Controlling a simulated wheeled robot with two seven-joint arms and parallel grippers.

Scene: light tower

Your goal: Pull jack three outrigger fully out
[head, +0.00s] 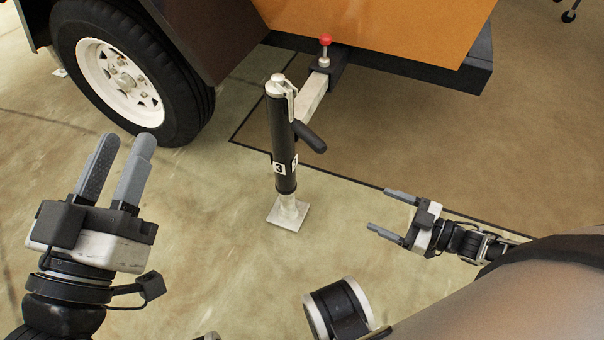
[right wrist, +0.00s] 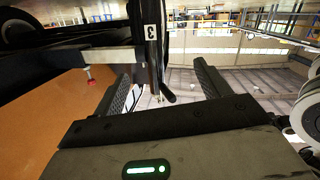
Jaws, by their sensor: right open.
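The jack (head: 282,135), a black upright tube with a label reading 3, stands on the end of a pale square outrigger beam (head: 313,97). The beam comes out of a dark sleeve under the orange body, with a red-knobbed pin (head: 326,41) on top. A black crank handle (head: 310,137) sticks out from the jack. My left gripper (head: 122,143) is open and empty, left of the jack. My right gripper (head: 378,209) is open and empty, right of the jack and apart from it. The right wrist view shows the jack (right wrist: 152,42) beyond the fingers.
A trailer wheel (head: 125,75) stands at the upper left, below a dark fender. The orange body (head: 385,30) and its dark lower edge overhang the beam. The jack's square foot plate (head: 287,215) is low at the floor.

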